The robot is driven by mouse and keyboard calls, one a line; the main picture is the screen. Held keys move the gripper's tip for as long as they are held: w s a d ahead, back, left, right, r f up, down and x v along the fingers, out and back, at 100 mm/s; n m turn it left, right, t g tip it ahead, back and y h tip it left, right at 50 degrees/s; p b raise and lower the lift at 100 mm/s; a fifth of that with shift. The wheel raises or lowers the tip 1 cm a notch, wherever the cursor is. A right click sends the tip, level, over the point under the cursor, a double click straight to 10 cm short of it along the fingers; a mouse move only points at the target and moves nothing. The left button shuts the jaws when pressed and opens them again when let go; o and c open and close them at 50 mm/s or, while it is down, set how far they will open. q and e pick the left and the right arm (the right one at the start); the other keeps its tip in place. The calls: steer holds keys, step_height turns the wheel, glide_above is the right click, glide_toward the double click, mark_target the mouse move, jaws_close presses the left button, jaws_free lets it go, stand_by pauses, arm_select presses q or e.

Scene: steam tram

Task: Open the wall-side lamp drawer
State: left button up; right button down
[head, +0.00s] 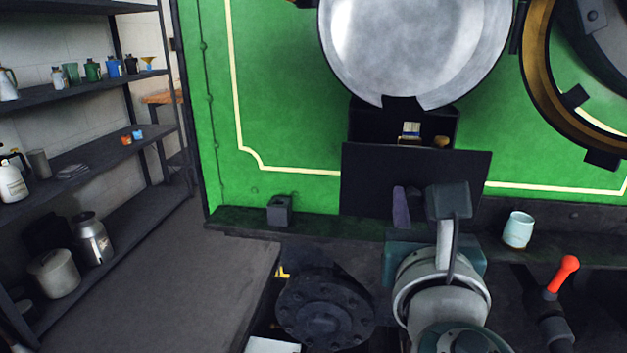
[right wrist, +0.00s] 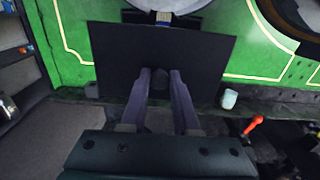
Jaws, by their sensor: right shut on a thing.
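The lamp drawer (head: 385,180) sits under the big round lamp (head: 415,45) on the green tram front. Its dark front panel stands out from the green face, and the inside shows above its top edge. A small pale box (head: 410,130) and a yellowish thing (head: 441,142) are in it. My right gripper (head: 424,203) is at the lower part of the panel. In the right wrist view its two purple-grey fingers (right wrist: 160,82) are closed around a small dark handle on the panel (right wrist: 115,62). The handle is largely hidden in the head view. My left gripper is not in view.
A pale cup (head: 518,230) stands on the ledge right of my gripper, with a red-handled lever (head: 563,273) below it. A small dark block (head: 280,210) is on the ledge at left. A round black buffer (head: 325,308) juts out below. Shelves (head: 90,172) line the left.

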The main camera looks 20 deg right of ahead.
steer(key=c, duration=0.7)
jaws_free()
steer(key=b+v, duration=0.1)
steer(key=v, duration=0.9)
steer(key=shift+b, duration=0.35)
steer(key=shift+d, duration=0.15)
